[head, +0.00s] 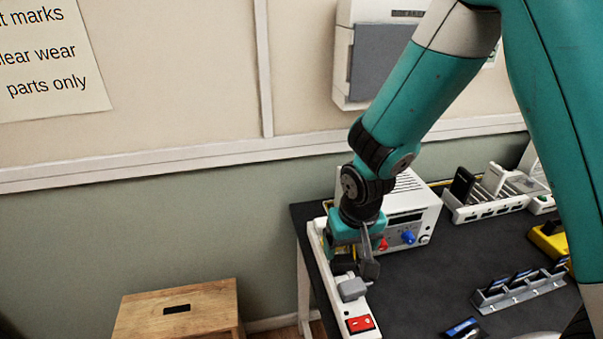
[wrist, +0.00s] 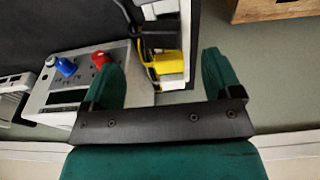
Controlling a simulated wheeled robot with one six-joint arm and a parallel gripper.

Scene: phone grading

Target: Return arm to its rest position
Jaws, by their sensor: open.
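My arm is teal with black joints and reaches down from the upper right in the head view. My gripper (head: 356,268) hangs over the left edge of the dark table, just above a white power strip (head: 325,272). In the wrist view my gripper (wrist: 163,78) has its two teal fingers spread apart. A yellow plug (wrist: 168,64) shows between the fingers, beyond them; nothing is visibly clamped. A grey plug (head: 352,289) sits on the strip just below the gripper in the head view. The gripper partly hides the strip.
A white instrument box (head: 405,207) with red and blue knobs stands close beside the gripper. Racks holding phones (head: 490,208) (head: 518,289) stand further right. A loose phone (head: 462,328) lies at the front. A wooden stool (head: 178,312) stands left of the table (head: 425,280).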

